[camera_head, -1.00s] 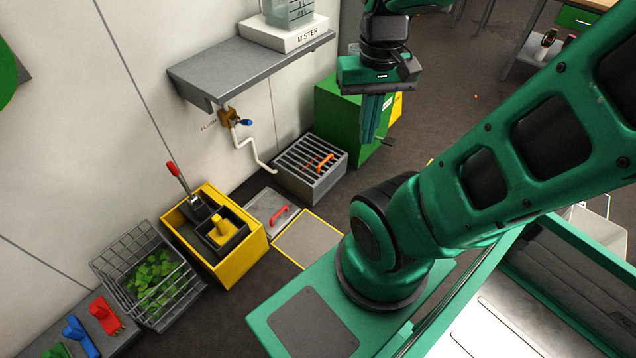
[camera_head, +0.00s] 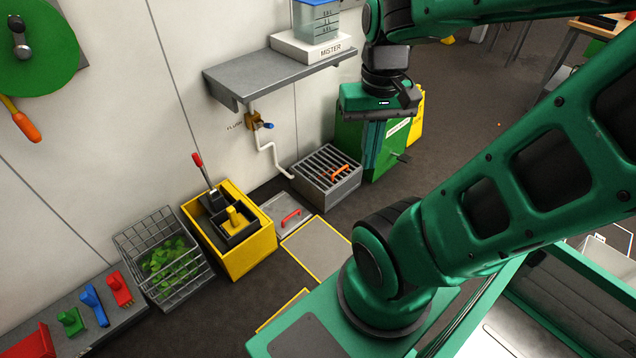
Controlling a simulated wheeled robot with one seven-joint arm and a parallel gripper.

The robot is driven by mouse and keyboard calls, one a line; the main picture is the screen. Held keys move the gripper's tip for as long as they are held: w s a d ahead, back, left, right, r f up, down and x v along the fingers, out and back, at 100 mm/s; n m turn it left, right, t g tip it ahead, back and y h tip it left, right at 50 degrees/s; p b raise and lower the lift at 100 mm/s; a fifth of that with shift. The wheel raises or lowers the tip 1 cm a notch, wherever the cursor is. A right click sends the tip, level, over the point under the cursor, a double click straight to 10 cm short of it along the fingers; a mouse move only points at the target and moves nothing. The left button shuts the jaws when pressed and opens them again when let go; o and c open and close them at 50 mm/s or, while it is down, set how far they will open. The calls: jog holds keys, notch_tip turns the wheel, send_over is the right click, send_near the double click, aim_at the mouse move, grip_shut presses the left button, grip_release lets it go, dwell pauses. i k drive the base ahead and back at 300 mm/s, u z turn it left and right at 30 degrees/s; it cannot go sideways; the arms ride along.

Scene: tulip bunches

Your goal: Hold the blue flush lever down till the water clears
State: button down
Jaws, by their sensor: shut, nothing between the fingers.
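The flush lever (camera_head: 268,125) has a small blue tip and sits on a brass valve (camera_head: 254,121) on the wall, under the grey shelf, beside the word FLUSH. A white pipe (camera_head: 268,150) runs from the valve down to a grey grated drain box (camera_head: 326,176) with an orange handle. My gripper (camera_head: 372,172) points down with its fingers shut and empty. It shows to the right of the lever, in front of the green bin, apart from the lever. Whether water is in the drain cannot be told.
A grey shelf (camera_head: 270,76) with a mister box (camera_head: 308,48) juts out above the valve. A yellow crate (camera_head: 250,258), a wire basket (camera_head: 137,241) and a green bin (camera_head: 350,133) line the wall. Open floor (camera_head: 240,315) lies in front of the crate.

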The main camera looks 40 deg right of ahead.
aim_at(268, 125)
jog(key=i, duration=1)
